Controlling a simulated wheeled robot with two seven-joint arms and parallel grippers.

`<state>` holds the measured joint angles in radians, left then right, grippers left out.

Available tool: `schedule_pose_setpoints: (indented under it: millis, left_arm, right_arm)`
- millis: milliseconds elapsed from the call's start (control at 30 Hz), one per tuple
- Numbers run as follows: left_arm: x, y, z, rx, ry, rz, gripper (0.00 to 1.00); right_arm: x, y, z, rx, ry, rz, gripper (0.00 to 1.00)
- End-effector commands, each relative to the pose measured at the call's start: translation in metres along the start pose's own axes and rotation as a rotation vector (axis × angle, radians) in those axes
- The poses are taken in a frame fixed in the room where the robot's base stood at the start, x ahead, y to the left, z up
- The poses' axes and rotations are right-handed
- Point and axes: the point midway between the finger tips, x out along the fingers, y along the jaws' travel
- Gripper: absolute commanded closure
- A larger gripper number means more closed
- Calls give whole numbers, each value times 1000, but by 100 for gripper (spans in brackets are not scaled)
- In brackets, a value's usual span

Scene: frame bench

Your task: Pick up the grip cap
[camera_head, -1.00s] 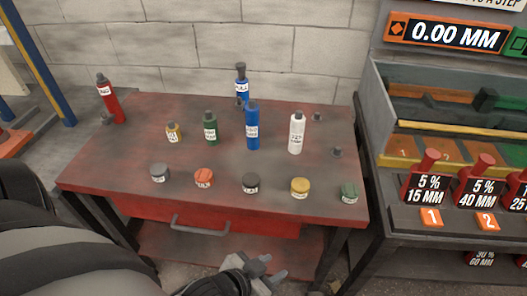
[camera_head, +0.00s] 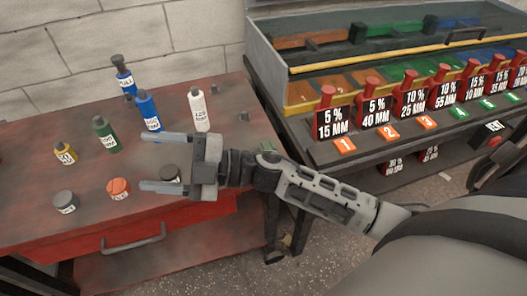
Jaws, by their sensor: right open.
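Several short round caps or jars stand along the front of the red table. A grey one (camera_head: 65,202) is at the left and an orange one (camera_head: 118,188) stands beside it. A black one (camera_head: 171,174) shows between my right gripper's fingers in the picture, partly covered by the lower finger. Their labels are too small to read, so I cannot tell which is the grip cap. My right gripper (camera_head: 163,162) is open, with its fingers pointing left over the table's front right. I cannot tell its height. The yellow and green caps are hidden. My left gripper is not in view.
A bin rack with red-topped blocks (camera_head: 331,115) stands at the right. The table has a drawer handle (camera_head: 133,241) in front.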

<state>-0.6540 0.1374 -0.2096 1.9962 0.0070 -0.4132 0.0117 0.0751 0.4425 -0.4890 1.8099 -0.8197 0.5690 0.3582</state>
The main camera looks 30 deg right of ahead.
Motion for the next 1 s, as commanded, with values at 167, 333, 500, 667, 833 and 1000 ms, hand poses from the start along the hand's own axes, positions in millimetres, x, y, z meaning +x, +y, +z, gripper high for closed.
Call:
schedule_pose_setpoints:
  millis: [167,333,500,667,833,1000]
  left_arm:
    - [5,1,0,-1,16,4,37]
    - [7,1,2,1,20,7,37]
    - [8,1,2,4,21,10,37]
    - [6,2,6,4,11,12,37]
    - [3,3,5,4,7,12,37]
    - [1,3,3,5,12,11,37]
  right_arm:
    - [-22,-21,14,-433,278,-701,32]
    - [-110,24,87,-611,105,-1358,32]
    - [-181,97,118,-609,-197,-1721,32]
    - [-206,122,124,-582,-322,-1824,32]
    - [-215,99,139,-575,-327,-1832,32]
    - [-223,69,159,-577,-324,-1830,32]
